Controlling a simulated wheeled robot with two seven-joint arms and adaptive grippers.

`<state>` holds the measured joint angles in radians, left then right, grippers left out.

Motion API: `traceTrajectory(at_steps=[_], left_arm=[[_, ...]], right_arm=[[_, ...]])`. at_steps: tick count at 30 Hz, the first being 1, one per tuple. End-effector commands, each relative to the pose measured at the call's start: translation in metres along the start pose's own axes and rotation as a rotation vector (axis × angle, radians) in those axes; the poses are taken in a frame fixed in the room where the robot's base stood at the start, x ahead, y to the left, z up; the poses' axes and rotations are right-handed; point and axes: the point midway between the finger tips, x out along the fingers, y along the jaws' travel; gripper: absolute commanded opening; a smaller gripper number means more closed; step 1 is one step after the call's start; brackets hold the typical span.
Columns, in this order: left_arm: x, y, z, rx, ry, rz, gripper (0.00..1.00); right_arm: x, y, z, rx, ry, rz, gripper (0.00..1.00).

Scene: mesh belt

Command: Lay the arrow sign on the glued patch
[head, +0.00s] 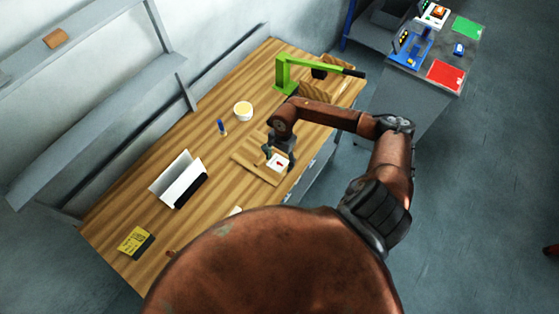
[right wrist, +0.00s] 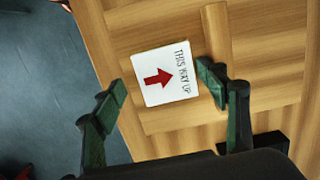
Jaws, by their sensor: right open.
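The arrow sign (head: 280,164) is a small white square with a red arrow and the words "THIS WAY UP"; it also shows in the right wrist view (right wrist: 165,76). It lies flat on a wooden panel (head: 244,161) on the workbench. My right gripper (head: 279,157) is over the sign; in the right wrist view my right gripper (right wrist: 161,84) is open, one finger beside the sign's right edge, the other apart on the left. I cannot tell whether they touch. A pale strip (right wrist: 215,30) lies beside the sign; I cannot make out any glue. My left gripper is not in view.
The workbench (head: 125,203) also holds a white cup (head: 243,111), a blue-topped stick (head: 221,127), a white folded stand (head: 176,176), a yellow notepad (head: 133,240) and a green lever tool (head: 288,76). A grey side table (head: 425,70) stands at the back right. The bench's middle has bare wood.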

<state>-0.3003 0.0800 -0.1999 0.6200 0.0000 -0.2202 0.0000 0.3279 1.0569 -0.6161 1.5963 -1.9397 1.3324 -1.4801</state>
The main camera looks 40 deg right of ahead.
Motion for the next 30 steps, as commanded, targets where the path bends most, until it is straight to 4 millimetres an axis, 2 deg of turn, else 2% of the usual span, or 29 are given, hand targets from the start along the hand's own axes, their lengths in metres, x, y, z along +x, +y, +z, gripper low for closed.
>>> traceTrajectory(at_steps=[7,11,24,30], left_arm=[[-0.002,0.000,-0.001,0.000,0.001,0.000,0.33],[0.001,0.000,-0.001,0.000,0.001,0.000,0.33],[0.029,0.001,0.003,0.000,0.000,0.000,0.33],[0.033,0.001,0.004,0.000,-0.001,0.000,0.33]], right_arm=[[-0.002,-0.001,0.000,0.000,0.000,-0.001,0.67],[-0.013,-0.002,-0.002,0.000,0.003,-0.005,0.67],[-0.099,-0.001,-0.001,0.000,0.003,-0.003,0.67],[-0.119,-0.001,0.000,-0.001,0.002,-0.002,0.67]])
